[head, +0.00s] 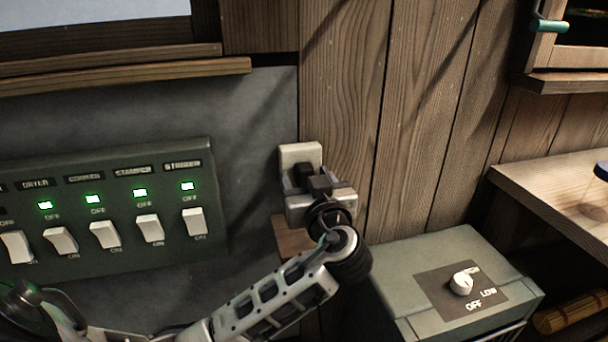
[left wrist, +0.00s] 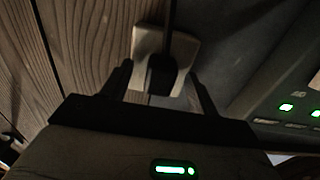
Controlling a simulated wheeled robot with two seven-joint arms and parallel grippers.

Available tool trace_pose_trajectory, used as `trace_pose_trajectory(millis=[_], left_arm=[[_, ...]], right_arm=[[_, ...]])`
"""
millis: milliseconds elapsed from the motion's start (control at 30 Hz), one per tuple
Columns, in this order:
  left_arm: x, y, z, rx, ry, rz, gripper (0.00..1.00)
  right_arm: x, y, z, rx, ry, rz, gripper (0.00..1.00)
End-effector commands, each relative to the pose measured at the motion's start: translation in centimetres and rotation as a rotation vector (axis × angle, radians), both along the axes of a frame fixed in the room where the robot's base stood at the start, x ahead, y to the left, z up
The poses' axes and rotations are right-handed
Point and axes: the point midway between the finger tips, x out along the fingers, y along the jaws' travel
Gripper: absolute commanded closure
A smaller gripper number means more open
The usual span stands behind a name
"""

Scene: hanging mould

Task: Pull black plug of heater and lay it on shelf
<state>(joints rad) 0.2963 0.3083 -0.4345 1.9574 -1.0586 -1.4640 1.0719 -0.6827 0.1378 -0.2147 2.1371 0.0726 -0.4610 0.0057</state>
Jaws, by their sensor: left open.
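The black plug (head: 303,177) sits in a pale wall socket (head: 300,153) on the wooden wall. The left wrist view also shows the plug (left wrist: 162,72) in the socket (left wrist: 147,42), with a dark cord running up. My left gripper (head: 319,192) is at the plug and hides part of it. In the left wrist view, the open fingers (left wrist: 163,84) stand on either side of the plug; I cannot tell whether they touch it. The grey-green heater (head: 400,268), with an OFF/LOW dial (head: 462,283), stands right of my arm. My right gripper is not in view.
A green switch panel (head: 120,262) with several white switches and lit green lamps is on the left. A wooden ledge (head: 130,75) runs above it. A small wooden piece (head: 291,240) shows below the socket. A wooden surface (head: 555,190) is at the right.

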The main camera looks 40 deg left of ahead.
Motion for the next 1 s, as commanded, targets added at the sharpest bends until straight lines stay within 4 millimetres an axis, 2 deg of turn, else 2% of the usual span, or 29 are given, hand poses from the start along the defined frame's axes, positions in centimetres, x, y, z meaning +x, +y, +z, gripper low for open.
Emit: trace_pose_trajectory(millis=[667,867,900,1000], left_arm=[[-0.02,0.03,0.00,0.000,0.000,0.001,0.40],[-0.01,0.02,-0.01,0.000,0.000,0.001,0.96],[-0.01,0.02,-0.01,0.000,0.000,0.001,1.00],[-0.03,-0.01,-0.01,0.000,0.000,0.000,1.00]], right_arm=[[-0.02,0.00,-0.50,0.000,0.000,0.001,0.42],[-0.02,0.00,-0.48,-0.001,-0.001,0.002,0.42],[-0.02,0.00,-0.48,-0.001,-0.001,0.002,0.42],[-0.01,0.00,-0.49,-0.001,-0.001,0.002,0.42]])
